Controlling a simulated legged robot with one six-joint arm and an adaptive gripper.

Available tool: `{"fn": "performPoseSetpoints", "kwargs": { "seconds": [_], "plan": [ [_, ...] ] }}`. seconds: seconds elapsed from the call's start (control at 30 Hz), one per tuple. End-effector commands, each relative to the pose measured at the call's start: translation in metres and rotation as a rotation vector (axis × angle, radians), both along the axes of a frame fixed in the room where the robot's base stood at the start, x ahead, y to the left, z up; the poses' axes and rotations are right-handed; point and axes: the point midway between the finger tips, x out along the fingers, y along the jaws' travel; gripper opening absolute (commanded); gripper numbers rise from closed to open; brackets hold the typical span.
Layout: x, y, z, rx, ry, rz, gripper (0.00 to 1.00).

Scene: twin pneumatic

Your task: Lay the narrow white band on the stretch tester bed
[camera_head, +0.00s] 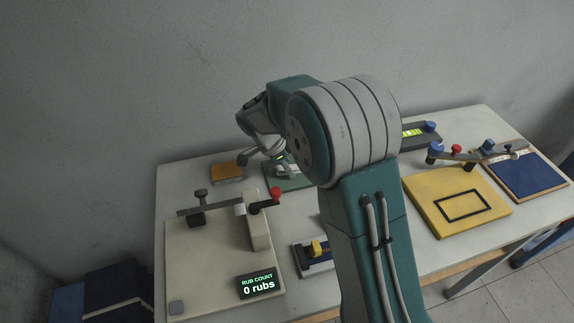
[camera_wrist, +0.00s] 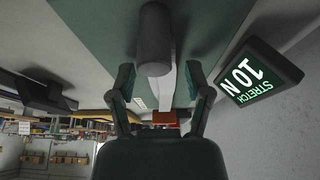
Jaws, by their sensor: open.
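The stretch tester has a green bed (camera_head: 290,183), partly hidden behind my arm in the head view; its green surface (camera_wrist: 100,25) fills the top of the wrist view. A narrow pale strip (camera_wrist: 182,82) runs between the cylinder and the right finger. It looks like the white band, but I cannot tell for certain or see whether it lies flat. In the head view my gripper (camera_head: 281,160) is small.
An orange block (camera_head: 228,172) lies left of the green bed. The rub tester (camera_head: 205,270) stands front left, with a "0 rubs" display (camera_head: 259,284). A yellow board (camera_head: 425,205) and a blue pad (camera_head: 525,180) lie to the right. A wall stands behind the table.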

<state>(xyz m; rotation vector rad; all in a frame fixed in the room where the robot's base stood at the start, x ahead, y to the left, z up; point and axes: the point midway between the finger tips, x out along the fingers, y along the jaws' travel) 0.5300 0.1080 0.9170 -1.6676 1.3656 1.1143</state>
Motion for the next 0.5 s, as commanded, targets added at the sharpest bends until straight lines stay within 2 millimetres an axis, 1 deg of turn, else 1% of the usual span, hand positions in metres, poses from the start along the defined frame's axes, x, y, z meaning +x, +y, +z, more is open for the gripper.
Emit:
{"fn": "performPoseSetpoints", "kwargs": {
  "seconds": [0.07,0.17,0.5],
  "plan": [
    [0.000,0.003,0.006,0.001,-0.003,0.001,0.65],
    [-0.001,0.009,0.020,0.002,-0.005,0.001,0.65],
    [-0.006,0.035,0.085,0.002,-0.005,0.001,0.65]
  ]
}}
